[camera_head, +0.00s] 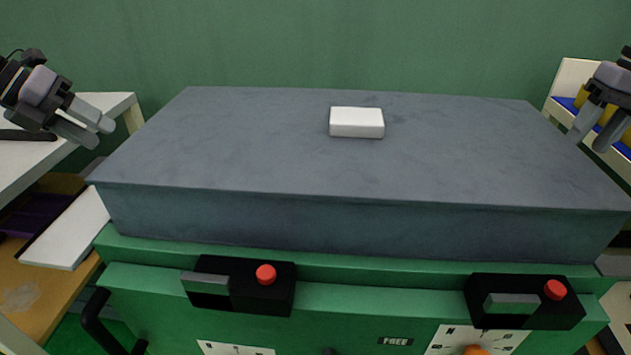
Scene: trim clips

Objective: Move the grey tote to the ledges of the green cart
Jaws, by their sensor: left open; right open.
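A large grey block-shaped body, which looks like the grey tote (300,165), fills the middle of the head view above the green cart (370,298). Its front lower edge is right behind the cart's green front rim. I cannot see its underside or any ledges beneath it, so how it is supported is hidden. My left gripper (100,132) is open and empty, off the tote's left side. My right gripper (588,140) is open and empty, near the tote's right side. Neither gripper visibly holds anything.
A white box (356,123) lies on the tote's top. Two black units with red buttons (266,275) (555,289) are on the cart's front. A white-topped table (105,101) stands at left, with a wooden shelf below. A rack with blue and yellow items (566,103) stands at right.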

